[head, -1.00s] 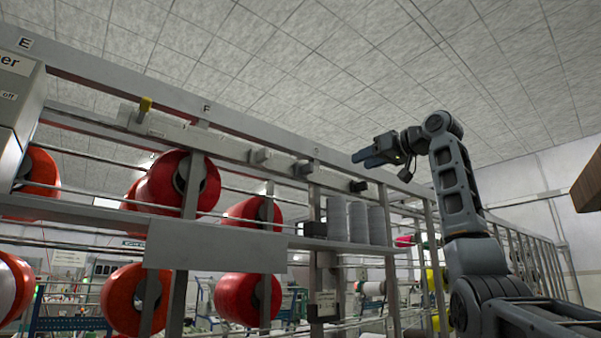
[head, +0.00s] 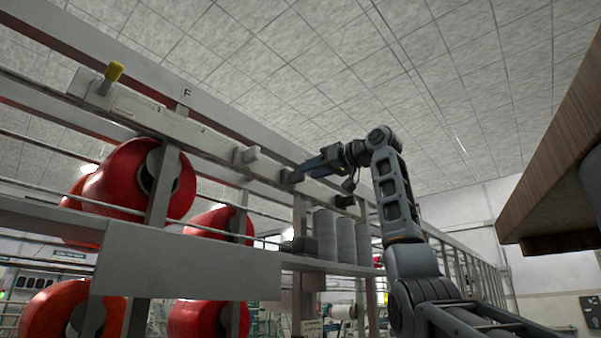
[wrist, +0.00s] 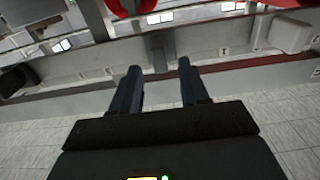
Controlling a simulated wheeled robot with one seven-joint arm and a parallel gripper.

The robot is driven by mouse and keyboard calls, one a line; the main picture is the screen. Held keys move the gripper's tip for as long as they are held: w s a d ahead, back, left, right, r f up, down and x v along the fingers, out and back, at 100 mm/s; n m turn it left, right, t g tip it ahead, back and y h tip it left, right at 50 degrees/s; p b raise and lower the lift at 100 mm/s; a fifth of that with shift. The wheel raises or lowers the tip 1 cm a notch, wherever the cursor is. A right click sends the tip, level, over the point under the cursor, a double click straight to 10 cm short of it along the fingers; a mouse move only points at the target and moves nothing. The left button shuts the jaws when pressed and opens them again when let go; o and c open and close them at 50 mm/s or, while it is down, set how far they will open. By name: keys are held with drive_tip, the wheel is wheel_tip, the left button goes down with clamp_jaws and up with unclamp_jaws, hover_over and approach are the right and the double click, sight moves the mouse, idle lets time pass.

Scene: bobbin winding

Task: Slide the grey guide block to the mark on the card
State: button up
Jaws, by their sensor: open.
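A small grey block (head: 291,176), which looks like the guide block, sits on the long pale rail (head: 205,140). In the wrist view the grey block (wrist: 158,48) is straight ahead, lined up with the gap between my fingers. My gripper (head: 312,165) is open at the rail, its fingers pointing at the block. In the wrist view my gripper (wrist: 159,67) shows two spread fingertips just short of or beside the block; contact cannot be told. Small pale labels (wrist: 223,50) show on the rail, too small to read. I cannot make out which is the marked card.
A lighter grey block (head: 246,155) and a yellow-handled piece (head: 112,74) are on the rail to the left. A black block (head: 344,201) is to the right. A wooden edge (head: 555,150) juts in at right.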

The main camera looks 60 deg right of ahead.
sight(303, 181)
drive_tip(key=shift+p+x, duration=0.55)
drive_tip(key=shift+x, duration=1.5)
drive_tip(key=shift+c, duration=0.2)
clamp_jaws()
